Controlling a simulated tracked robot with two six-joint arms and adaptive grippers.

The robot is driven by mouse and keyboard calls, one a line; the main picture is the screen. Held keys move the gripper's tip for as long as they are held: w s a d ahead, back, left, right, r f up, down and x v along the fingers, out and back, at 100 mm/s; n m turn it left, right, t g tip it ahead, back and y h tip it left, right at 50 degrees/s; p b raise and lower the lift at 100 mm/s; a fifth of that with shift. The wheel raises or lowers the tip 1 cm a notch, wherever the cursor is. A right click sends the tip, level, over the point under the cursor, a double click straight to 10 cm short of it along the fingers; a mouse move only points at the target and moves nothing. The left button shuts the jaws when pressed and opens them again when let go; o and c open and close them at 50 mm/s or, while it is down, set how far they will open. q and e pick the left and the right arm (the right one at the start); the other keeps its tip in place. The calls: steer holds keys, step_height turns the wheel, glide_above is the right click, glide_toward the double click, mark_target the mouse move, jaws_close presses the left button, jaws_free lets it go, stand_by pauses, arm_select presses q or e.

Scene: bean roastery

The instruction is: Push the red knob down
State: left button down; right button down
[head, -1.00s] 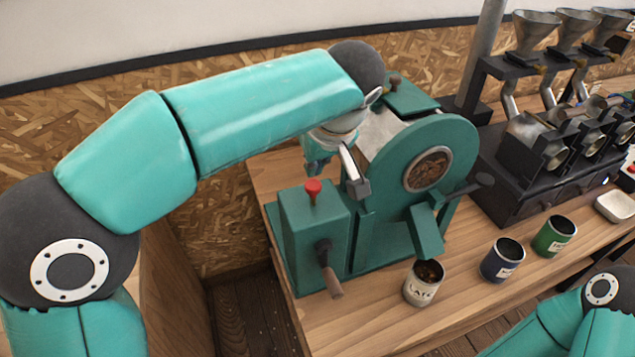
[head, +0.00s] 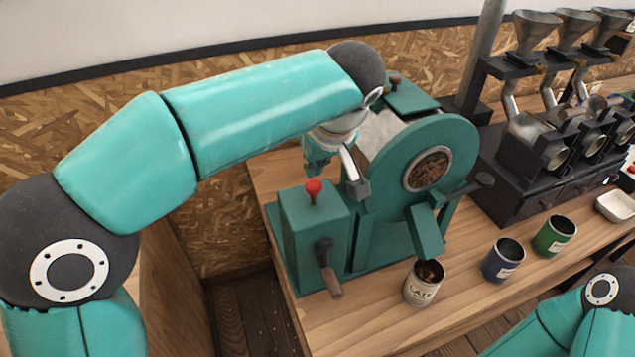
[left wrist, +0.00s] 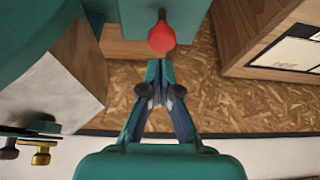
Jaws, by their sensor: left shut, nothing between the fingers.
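The red knob (head: 313,187) stands on a short stem on top of the green box (head: 318,232) at the front left of the roaster. My left gripper (head: 318,172) is just behind the knob in the head view, partly hidden by my own arm. In the left wrist view the red knob (left wrist: 161,38) is just beyond the tips of my left gripper (left wrist: 160,64). Its fingers are shut with nothing between them. A small gap shows between tips and knob. My right gripper is out of view; only part of that arm shows at lower right.
A crank handle (head: 330,275) sticks out of the box front. The roaster drum (head: 455,145) rises to the right. A pale can (head: 423,285), blue can (head: 502,262) and green can (head: 554,237) stand on the wooden counter.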

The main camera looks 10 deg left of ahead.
mark_target(314, 184)
arm_select(q)
steer(key=shift+f+b, duration=1.8)
steer(key=shift+f, duration=0.35)
step_height(314, 184, up, 8)
steer(key=p, duration=0.7)
steer(key=shift+r, duration=0.15)
